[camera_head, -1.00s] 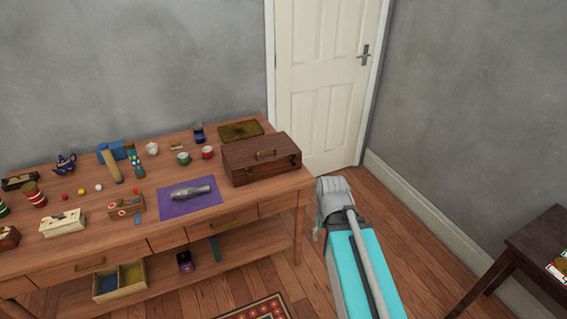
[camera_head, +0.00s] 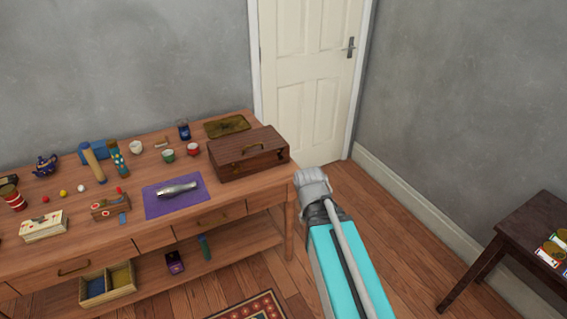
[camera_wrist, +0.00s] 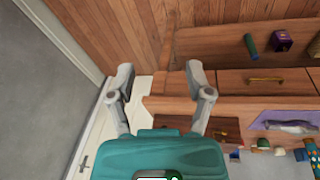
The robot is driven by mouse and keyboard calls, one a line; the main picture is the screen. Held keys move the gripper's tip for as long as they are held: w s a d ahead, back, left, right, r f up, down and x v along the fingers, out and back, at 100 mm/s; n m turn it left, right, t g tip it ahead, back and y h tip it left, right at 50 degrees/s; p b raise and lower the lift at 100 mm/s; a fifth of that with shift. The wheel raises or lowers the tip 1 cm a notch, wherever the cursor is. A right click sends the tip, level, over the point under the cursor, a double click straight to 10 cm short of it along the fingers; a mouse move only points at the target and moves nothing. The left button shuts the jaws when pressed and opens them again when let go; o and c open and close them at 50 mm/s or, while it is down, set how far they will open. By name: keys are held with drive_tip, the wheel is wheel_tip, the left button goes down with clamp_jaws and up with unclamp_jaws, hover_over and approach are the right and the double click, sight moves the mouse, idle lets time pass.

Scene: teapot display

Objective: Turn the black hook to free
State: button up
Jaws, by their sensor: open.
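In the wrist view, part of the case (camera_wrist: 219,126) shows below the right finger. My gripper (camera_wrist: 158,72) is open and empty, its two fingers wide apart over the floor beside the table's end.
The long wooden table (camera_head: 140,222) also holds a dark blue teapot (camera_head: 45,165), a silver bottle-like object (camera_head: 177,189) on a purple mat (camera_head: 157,207), and several small items. A white door (camera_head: 306,75) is behind. A dark side table (camera_head: 530,228) stands right; floor between is clear.

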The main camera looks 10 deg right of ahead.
drive_tip(key=w+d+f+n+t+h+b, duration=0.1)
drive_tip(key=w+d+n+t+h+b, duration=0.1)
drive_tip(key=w+d+n+t+b, duration=0.3)
drive_tip(key=w+d+n+t+h+b, duration=0.1)
drive_tip(key=w+n+t+b, duration=0.2)
drive_tip(key=w, duration=0.5)
drive_tip(key=w+d+f+n+t+h+b, duration=0.1)
drive_tip(key=w+d+n+t+h+b, duration=0.1)
drive_tip(key=w+d+n+t+b, duration=0.25)
drive_tip(key=n+t+y+b, duration=0.3)
drive_tip(key=n+y+b, duration=0.95)
drive_tip(key=n, duration=1.35)
approach(282, 158)
drive_tip(key=s, duration=0.4)
drive_tip(key=shift+w+d+m+b, duration=0.25)
drive_tip(key=shift+d+b, duration=0.05)
drive_tip(key=shift+d, duration=0.1)
drive_tip(key=shift+w+r, duration=0.1)
drive_tip(key=x, duration=1.3)
drive_tip(key=shift+w+f, duration=0.25)
drive_tip(key=shift+w, duration=0.05)
drive_tip(key=shift+c, duration=0.3)
